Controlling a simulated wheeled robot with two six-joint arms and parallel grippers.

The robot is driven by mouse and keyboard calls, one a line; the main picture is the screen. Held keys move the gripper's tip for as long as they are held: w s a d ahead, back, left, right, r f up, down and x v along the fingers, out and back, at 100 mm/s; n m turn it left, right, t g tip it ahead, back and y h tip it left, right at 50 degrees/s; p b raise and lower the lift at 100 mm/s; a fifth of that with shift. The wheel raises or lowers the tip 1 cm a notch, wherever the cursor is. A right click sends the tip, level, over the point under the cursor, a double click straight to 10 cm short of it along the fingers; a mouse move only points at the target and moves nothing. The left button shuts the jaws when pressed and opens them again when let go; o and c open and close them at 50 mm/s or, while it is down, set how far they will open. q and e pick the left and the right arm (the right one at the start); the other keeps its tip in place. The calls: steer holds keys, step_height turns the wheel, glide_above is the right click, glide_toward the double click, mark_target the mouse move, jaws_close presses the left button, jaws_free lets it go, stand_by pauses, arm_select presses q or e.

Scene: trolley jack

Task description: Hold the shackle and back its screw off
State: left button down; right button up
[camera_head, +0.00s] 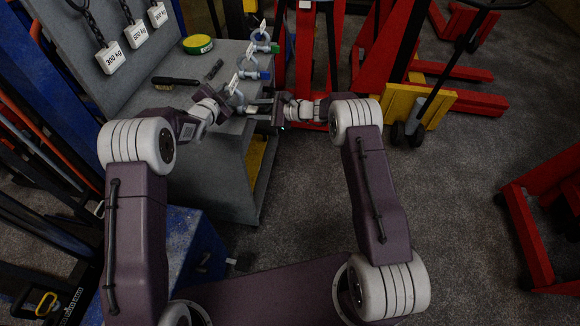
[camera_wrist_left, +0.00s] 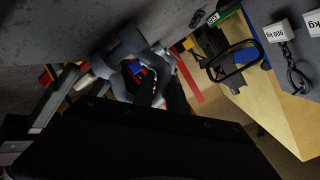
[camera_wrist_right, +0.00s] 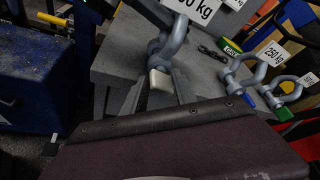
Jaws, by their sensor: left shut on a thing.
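The grey shackle (camera_head: 238,98) is at the bench's front right corner, with a white tag at it. It shows in the left wrist view (camera_wrist_left: 128,52) and, with its large tag, in the right wrist view (camera_wrist_right: 174,42). Its screw has a cream head (camera_wrist_right: 160,80). My left gripper (camera_head: 228,104) is shut on the shackle; its grip is partly hidden. My right gripper (camera_head: 254,109) points left at the screw. Its two fingers are apart (camera_wrist_right: 157,92), one on each side of the cream head; I cannot tell whether they touch it.
Two more tagged shackles, one with a blue pin (camera_wrist_right: 248,99) and one with a green pin (camera_wrist_right: 273,102), stand farther back on the grey bench (camera_head: 228,152). A brush (camera_head: 176,81) and a green-yellow roll (camera_head: 198,44) lie there. Red jacks stand behind. The floor at right is open.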

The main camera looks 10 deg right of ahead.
arm_select(q)
steer(key=shift+a, duration=0.1)
arm_select(e)
steer(key=shift+w+m+g, duration=0.1)
steer(key=shift+m+g, duration=0.4)
steer(key=shift+m, duration=0.3)
steer(key=m+g, duration=0.1)
steer(key=m+g+y, duration=0.1)
steer(key=m, duration=0.1)
steer(key=shift+w+d+r, duration=0.1)
steer(key=shift+w+d, duration=0.05)
steer(key=shift+w, duration=0.05)
steer(key=r+v, duration=0.1)
steer(key=v, duration=1.1)
steer(key=s+a+r+n+g, duration=0.1)
steer(key=s+a+r+n, duration=0.15)
steer(key=a+r, duration=0.6)
steer(key=s+a+n+g+h, duration=0.2)
steer(key=s+h, duration=0.1)
steer(key=s, duration=0.7)
steer(key=s+d+f+n+h, duration=0.2)
steer(key=s+f+n, duration=0.1)
steer(key=s, duration=0.4)
steer(key=s+d+f+n+g+h, duration=0.1)
steer(key=s+d+f+n+h, duration=0.1)
steer(key=s+f, duration=0.3)
steer(key=shift+s+d+f+n+g+h, duration=0.3)
steer(key=shift+s+n+h, duration=0.45)
steer(key=shift+s, duration=0.15)
steer(key=shift+r, duration=0.1)
